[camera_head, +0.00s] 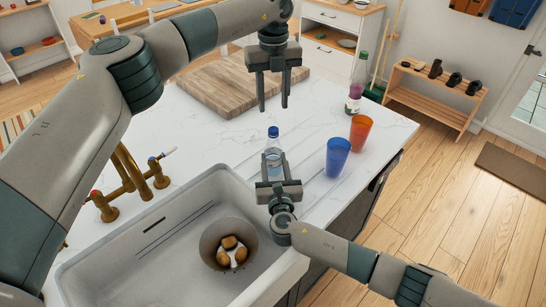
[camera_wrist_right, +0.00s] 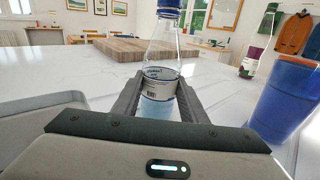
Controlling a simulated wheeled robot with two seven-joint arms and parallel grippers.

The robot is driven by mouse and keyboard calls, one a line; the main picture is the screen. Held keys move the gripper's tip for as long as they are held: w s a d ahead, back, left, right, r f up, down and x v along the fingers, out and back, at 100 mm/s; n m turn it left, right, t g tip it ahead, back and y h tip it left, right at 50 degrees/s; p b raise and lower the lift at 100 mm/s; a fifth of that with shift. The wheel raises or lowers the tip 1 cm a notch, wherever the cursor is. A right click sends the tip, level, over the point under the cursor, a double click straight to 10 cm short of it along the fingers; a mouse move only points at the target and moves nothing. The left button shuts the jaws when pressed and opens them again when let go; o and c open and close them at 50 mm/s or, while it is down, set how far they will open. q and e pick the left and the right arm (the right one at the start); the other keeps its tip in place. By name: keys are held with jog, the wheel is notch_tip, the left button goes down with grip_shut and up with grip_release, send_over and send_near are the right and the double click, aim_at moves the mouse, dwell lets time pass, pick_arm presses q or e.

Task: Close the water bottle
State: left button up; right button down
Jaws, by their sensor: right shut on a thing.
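A clear water bottle (camera_head: 273,146) with a blue cap (camera_head: 273,131) stands upright on the white counter by the sink. It also shows in the right wrist view (camera_wrist_right: 162,58), with its label and the blue of its top (camera_wrist_right: 169,7) cut by the upper edge. I cannot tell how tightly the cap sits. My right gripper (camera_head: 273,167) is shut on the bottle's body, one finger on each side. My left gripper (camera_head: 273,100) hangs above the bottle, pointing down, with its two fingers apart and nothing between them.
A blue cup (camera_head: 337,158) and an orange cup (camera_head: 360,132) stand right of the bottle. A dark-filled bottle (camera_head: 355,88) stands behind them. A wooden board (camera_head: 215,85) lies at the back.

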aim_at(273, 129)
pick_arm(q)
jog(key=n, duration=1)
jog(key=shift+n, duration=0.3)
jog(key=shift+f, duration=0.1)
jog(key=shift+f, duration=3.9)
jog(key=shift+c, duration=0.6)
grip_shut()
